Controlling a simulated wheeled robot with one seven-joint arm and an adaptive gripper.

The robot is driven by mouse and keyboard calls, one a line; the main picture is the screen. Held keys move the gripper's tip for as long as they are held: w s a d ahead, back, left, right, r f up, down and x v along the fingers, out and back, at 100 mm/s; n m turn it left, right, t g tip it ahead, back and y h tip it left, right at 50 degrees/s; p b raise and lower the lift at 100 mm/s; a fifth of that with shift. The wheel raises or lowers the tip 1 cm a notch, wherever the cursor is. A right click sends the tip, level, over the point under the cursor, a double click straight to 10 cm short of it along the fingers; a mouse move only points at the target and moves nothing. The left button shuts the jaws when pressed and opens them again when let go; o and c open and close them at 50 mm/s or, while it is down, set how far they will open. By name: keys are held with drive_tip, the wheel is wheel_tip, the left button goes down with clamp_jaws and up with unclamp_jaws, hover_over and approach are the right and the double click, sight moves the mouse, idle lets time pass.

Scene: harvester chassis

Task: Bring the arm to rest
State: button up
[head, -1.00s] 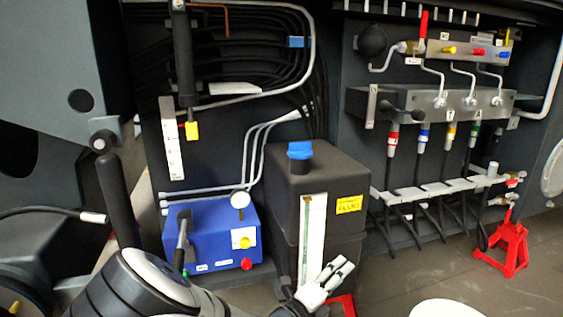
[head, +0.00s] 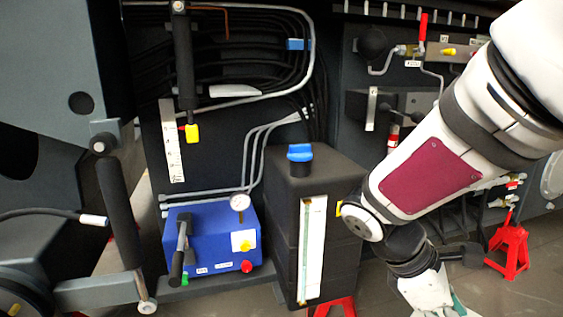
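My arm (head: 430,170) comes in from the upper right, large and close to the camera. It is folded down to an elbow joint in front of the black tank. Below that, a dark joint and a white link (head: 425,292) run to the bottom edge. My gripper's fingers are not visible, so I cannot see whether they hold anything.
A black tank with a blue cap (head: 300,152) stands left of my arm. A blue pump box (head: 215,242) with a gauge is further left. A red stand (head: 510,248) is at right. My arm hides much of the valve block (head: 410,102) and hoses.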

drive_tip(key=s+a+r+m+t+y, duration=0.2)
drive_tip(key=s+a+r+m+y, duration=0.15)
drive_tip(key=s+m, duration=0.4)
drive_tip(key=s+a+r+m+t+y, duration=0.1)
drive_tip(key=s+a+r+m+y, duration=0.25)
drive_tip(key=s+m, duration=0.4)
wheel_tip(320, 180, up, 24)
drive_tip(key=s+n+t+p, duration=0.1)
drive_tip(key=t+p, duration=0.2)
drive_tip(key=p, duration=2)
drive_tip(key=shift+s+a+n+t+y, duration=0.15)
drive_tip(key=shift+a+n+t+y, duration=0.1)
drive_tip(key=shift+n+t+y, duration=0.05)
